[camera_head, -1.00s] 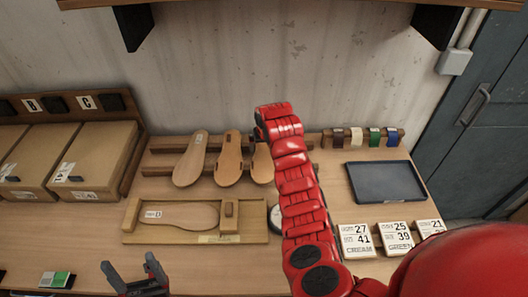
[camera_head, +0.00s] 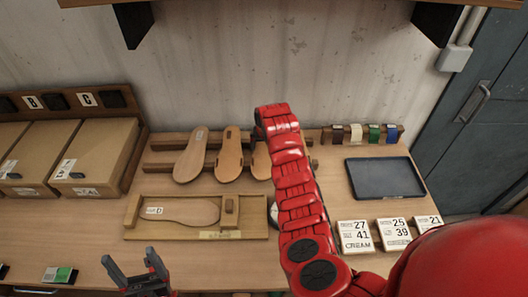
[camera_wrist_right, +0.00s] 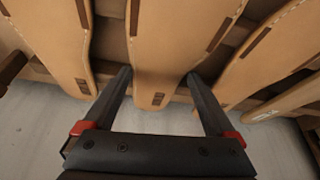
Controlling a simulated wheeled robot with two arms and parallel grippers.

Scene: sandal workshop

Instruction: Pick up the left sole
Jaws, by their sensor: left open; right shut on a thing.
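Several tan soles stand leaning on a wooden rack at the back of the bench. In the head view, one sole (camera_head: 191,157) is at the left, another (camera_head: 229,158) is beside it, and a third (camera_head: 261,162) is partly covered by my right arm. In the right wrist view, my right gripper (camera_wrist_right: 159,76) has its fingers on both sides of a sole (camera_wrist_right: 160,45) and is shut on it. My right fingers are hidden in the head view. My left gripper (camera_head: 138,268) is open and empty above the bench's front, away from the soles.
A wooden jig (camera_head: 245,232) with a flat sole lies in front of the rack. Boxes (camera_head: 105,150) stand at the left. A dark tray (camera_head: 384,178), size cards (camera_head: 394,234) and colored rolls (camera_head: 374,133) are at the right. Neighboring soles (camera_wrist_right: 215,35) stand close to my right fingers.

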